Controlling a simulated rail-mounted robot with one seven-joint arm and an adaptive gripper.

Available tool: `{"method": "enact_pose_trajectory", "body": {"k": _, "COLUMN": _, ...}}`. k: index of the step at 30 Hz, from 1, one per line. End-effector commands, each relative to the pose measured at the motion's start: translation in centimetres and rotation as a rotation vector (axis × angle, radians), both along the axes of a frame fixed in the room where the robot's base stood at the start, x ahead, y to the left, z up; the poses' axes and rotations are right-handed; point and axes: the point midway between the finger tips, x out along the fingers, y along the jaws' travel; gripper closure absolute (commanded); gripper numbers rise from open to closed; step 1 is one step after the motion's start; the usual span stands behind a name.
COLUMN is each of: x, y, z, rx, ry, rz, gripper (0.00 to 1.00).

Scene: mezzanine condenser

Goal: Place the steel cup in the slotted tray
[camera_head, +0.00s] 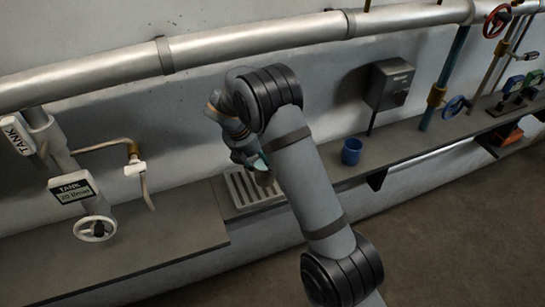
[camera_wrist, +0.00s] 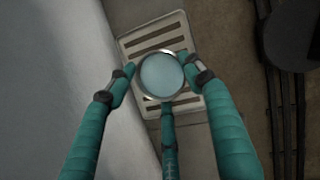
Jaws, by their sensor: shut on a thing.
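The steel cup (camera_wrist: 162,75) is seen from above in the wrist view, a round shape with a bright rim. My gripper (camera_wrist: 160,78) has its teal fingers closed around the cup's sides. The slotted tray (camera_wrist: 133,43) lies beneath the cup in that view, with slots showing above and below it. In the head view the slotted tray (camera_head: 238,190) sits on the ledge, and my gripper (camera_head: 255,160) is over its far part. My arm hides some of the tray's right side there. I cannot tell whether the cup touches the tray.
A blue cup (camera_head: 351,151) stands on the ledge (camera_head: 400,142) right of my arm. A grey wall box (camera_head: 389,84) hangs behind it. A white handwheel (camera_head: 95,229) and a tank sign (camera_head: 74,188) are at the left. The left ledge (camera_head: 165,235) has bare room.

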Motion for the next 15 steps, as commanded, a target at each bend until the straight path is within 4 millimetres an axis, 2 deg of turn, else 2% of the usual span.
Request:
{"method": "enact_pose_trajectory", "body": {"k": 5, "x": 0.2, "y": 0.4, "z": -0.5, "rx": -0.001, "ry": -0.001, "rz": 0.0, "gripper": 1.0}}
{"method": "enact_pose_trajectory", "body": {"k": 15, "x": 0.2, "y": 0.4, "z": -3.9, "rx": -0.001, "ry": 0.001, "rz": 0.0, "gripper": 1.0}}
